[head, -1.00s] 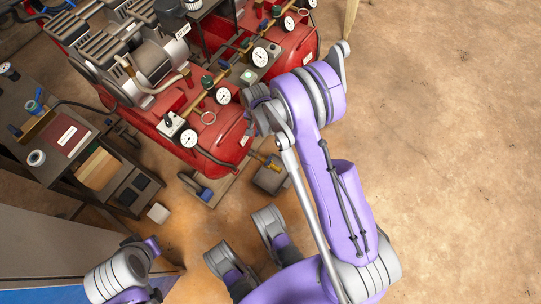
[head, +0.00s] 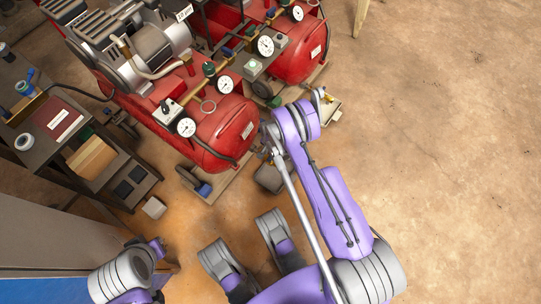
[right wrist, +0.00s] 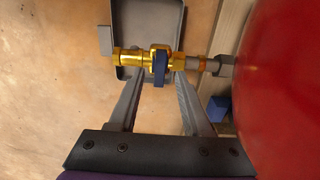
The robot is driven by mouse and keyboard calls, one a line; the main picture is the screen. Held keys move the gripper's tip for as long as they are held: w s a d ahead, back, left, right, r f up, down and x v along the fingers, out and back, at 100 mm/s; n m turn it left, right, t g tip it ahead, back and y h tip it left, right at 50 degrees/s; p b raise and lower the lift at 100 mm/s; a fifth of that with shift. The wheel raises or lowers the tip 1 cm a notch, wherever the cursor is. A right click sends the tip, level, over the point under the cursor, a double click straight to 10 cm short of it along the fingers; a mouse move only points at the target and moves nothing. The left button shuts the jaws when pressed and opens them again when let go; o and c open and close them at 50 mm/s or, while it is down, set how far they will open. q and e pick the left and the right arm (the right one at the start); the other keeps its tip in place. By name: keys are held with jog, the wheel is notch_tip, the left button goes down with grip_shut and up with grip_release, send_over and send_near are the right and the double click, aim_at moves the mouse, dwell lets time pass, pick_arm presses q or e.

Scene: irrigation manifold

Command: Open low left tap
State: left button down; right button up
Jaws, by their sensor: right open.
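The tap is a brass valve (right wrist: 130,60) on a short pipe from the red tank (right wrist: 285,90), in the right wrist view. Its blue handle (right wrist: 160,69) lies crosswise to the brass body. My right gripper (right wrist: 157,77) is open, with one finger on each side of the handle. The right finger's tip is close to the brass body; I cannot tell whether it touches. My left gripper is not in view; only part of that arm shows.
A grey tray (right wrist: 150,20) lies on the floor under the tap, also seen in the head view (head: 270,179). Gauges and compressors stand behind. A dark workbench (head: 42,150) is at the left. The floor at the right is clear.

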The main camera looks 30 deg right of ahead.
jog(key=shift+f, duration=1.05)
grip_shut()
